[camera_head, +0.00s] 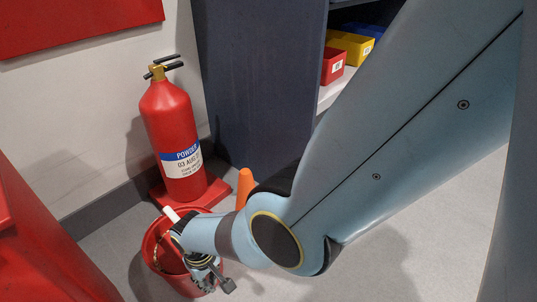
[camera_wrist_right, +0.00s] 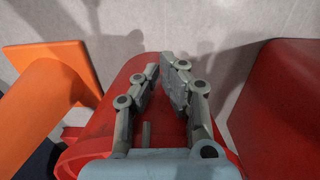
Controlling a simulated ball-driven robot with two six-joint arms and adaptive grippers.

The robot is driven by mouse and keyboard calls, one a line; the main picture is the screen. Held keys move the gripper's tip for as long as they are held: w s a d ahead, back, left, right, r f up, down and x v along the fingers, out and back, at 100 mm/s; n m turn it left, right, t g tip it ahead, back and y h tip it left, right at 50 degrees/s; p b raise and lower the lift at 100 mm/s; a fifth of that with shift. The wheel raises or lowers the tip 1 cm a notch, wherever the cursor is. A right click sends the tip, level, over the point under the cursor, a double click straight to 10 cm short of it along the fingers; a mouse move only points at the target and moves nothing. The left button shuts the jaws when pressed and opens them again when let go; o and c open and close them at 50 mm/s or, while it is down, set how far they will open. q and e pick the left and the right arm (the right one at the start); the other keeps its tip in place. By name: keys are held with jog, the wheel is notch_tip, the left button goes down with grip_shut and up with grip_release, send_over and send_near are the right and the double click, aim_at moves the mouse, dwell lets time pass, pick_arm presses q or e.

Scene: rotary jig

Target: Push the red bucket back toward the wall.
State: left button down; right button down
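The red bucket (camera_head: 157,247) stands on the grey floor in front of the fire extinguisher in the head view. A white piece (camera_head: 171,214) shows at its rim. My right gripper (camera_head: 218,284) is over the bucket, and my wrist hides much of its opening. In the right wrist view, red bucket surface (camera_wrist_right: 100,125) lies behind and around the right gripper's fingers (camera_wrist_right: 162,72). The fingertips are drawn together with nothing seen between them. I cannot tell whether they touch the bucket. My left gripper is not in view.
A fire extinguisher (camera_head: 172,125) stands on a red base by the white wall (camera_head: 80,120). An orange cone (camera_head: 245,187) is right of the bucket. A red object (camera_head: 45,255) is close on the left. A dark cabinet (camera_head: 258,80) and shelf bins (camera_head: 350,48) are behind.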

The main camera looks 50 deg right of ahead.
jog(key=shift+w+r, duration=0.1)
jog(key=shift+w, duration=0.95)
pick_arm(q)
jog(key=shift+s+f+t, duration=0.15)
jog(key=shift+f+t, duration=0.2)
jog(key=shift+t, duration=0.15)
